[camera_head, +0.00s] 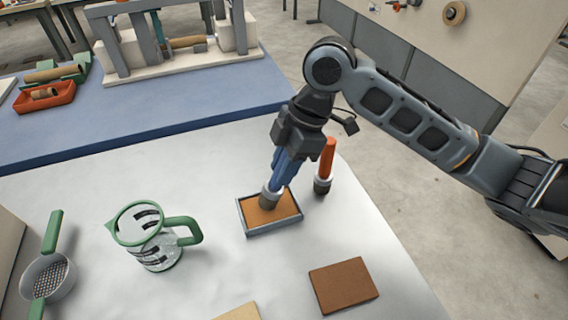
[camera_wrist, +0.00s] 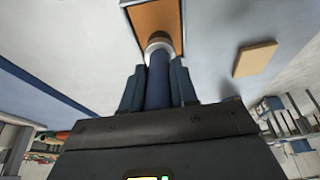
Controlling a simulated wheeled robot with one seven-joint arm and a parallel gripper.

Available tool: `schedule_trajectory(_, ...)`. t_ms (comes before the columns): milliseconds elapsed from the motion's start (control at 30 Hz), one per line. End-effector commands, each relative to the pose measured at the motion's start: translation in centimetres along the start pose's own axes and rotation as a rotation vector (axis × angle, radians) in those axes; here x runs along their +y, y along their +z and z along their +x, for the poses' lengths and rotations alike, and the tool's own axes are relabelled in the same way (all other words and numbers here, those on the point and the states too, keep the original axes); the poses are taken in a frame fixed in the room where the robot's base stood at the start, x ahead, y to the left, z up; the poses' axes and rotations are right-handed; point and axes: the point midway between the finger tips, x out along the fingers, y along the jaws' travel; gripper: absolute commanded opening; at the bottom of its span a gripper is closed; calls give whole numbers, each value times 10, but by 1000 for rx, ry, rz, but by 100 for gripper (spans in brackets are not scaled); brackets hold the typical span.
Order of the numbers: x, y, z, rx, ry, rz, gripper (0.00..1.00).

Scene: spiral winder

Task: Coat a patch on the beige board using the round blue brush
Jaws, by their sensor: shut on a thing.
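My gripper (camera_head: 284,158) is shut on the round blue brush (camera_head: 279,172), which tilts slightly, head down. The brush's pale ferrule and dark head are at the shallow grey tray (camera_head: 243,217) of orange-brown material; I cannot tell how deep the bristles sit. In the wrist view the blue handle (camera_wrist: 158,82) runs between the two fingers (camera_wrist: 158,92), with the ferrule over the tray (camera_wrist: 133,22). The beige board (camera_head: 239,312) is cut off by the bottom edge of the head view. It shows whole in the wrist view (camera_wrist: 255,59), apart from the brush.
An orange-handled brush (camera_head: 327,160) stands upright close right of the tray. A brown board (camera_head: 343,285) lies nearer, to the right. A green-handled jug (camera_head: 152,240) and a strainer (camera_head: 47,277) are at left. A blue bench (camera_head: 170,125) with a winder frame is behind.

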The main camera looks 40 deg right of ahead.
Motion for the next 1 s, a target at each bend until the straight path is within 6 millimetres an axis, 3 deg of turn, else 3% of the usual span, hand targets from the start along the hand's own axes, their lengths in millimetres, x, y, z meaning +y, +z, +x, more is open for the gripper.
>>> schedule_trajectory(1000,0,3,9,0,0,0,0)
